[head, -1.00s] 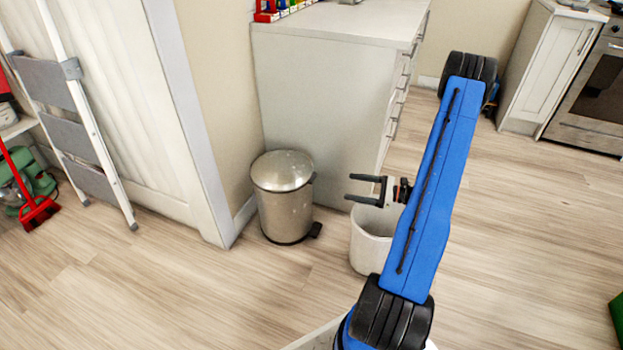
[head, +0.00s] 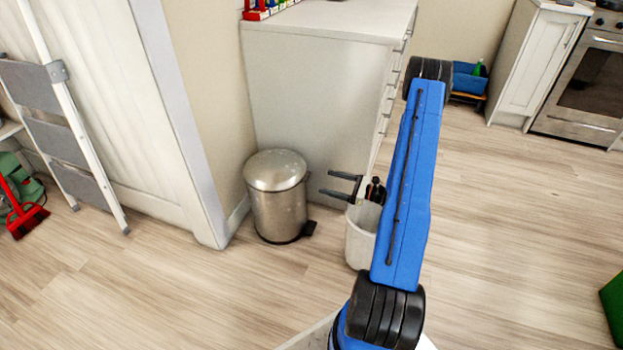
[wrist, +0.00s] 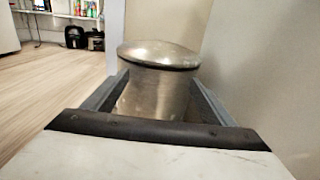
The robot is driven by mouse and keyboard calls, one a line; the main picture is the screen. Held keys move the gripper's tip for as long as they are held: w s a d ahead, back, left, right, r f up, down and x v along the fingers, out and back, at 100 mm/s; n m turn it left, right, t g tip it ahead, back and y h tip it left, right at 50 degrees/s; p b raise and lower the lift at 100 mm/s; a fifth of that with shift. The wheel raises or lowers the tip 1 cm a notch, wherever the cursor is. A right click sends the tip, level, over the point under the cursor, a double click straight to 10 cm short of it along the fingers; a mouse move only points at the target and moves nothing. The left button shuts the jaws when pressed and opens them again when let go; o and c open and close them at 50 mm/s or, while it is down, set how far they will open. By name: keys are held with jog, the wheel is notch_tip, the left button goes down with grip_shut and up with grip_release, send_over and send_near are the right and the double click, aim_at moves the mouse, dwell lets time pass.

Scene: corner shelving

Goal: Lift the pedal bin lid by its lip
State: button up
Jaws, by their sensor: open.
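The pedal bin (head: 278,212) is a steel cylinder standing on the floor by the wall corner, with a black pedal (head: 308,229) at its lower right. Its domed lid (head: 275,170) is down. My gripper (head: 326,182) is open and empty, to the right of the bin and apart from it, its fingers pointing left at about lid height. In the wrist view the bin (wrist: 150,95) and its lid (wrist: 158,54) show ahead between the two fingers. The lip is only a thin edge under the dome.
An open white bin (head: 360,240) stands under my gripper. A white cabinet (head: 315,100) rises behind the pedal bin, and a wall end (head: 205,190) stands to its left. A step ladder (head: 75,130) leans further left. The floor in front is clear.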

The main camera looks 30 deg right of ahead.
jog(key=x, duration=0.8)
jog(key=shift+w+a, duration=0.2)
jog(key=shift+w, duration=0.1)
